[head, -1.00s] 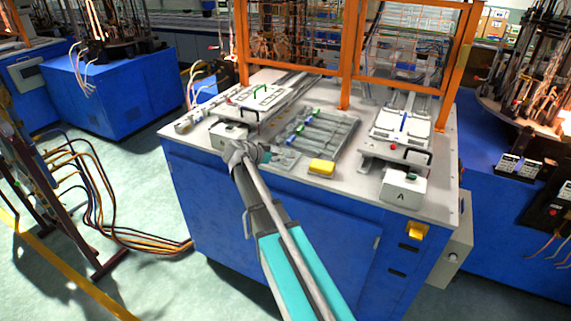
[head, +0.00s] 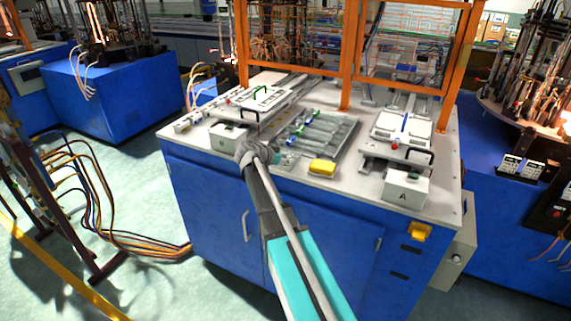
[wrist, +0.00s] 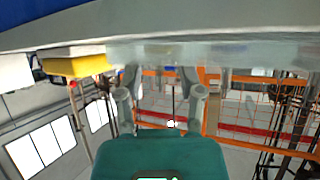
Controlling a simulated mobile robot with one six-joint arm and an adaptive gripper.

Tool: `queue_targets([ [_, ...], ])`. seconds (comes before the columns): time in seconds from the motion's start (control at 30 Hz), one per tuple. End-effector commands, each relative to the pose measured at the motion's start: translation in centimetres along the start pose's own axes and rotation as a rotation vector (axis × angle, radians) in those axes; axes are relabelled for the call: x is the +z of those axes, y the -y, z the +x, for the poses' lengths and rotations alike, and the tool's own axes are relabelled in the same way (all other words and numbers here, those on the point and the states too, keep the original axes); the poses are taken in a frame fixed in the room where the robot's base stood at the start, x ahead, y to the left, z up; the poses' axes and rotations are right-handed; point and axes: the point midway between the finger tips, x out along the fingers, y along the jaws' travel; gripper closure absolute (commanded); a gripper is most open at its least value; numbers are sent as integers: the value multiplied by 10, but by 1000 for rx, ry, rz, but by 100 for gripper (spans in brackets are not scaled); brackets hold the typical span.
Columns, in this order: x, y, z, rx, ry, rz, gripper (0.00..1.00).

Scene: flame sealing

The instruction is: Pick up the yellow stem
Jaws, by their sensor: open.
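A grey tray (head: 345,140) on the machine top holds several clear stems with coloured ends. My gripper (head: 284,160) is at the tray's near left edge, partly hidden by my wrist in the head view. In the wrist view, my gripper (wrist: 160,78) has its two fingers apart, with nothing clearly between them. That view is upside down, and a blurred pale strip with stems or tray runs just beyond the fingertips.
A yellow block (head: 322,167) lies on the front edge, right of my gripper; it also shows in the wrist view (wrist: 78,66). White boxes stand left (head: 228,136) and right, the right one marked A (head: 404,188). Fixtures and an orange frame (head: 345,62) stand behind.

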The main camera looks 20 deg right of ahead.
Motion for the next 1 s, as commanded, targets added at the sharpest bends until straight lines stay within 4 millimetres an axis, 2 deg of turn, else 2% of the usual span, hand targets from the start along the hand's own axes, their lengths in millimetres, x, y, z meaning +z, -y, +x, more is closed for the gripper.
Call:
queue_targets([
  [0.07,0,0,0,0,0,0,53],
  [0.3,0,0,0,0,0,0,97],
  [0.33,0,0,0,0,0,0,100],
  [1.0,-5,0,-3,0,0,0,100],
])
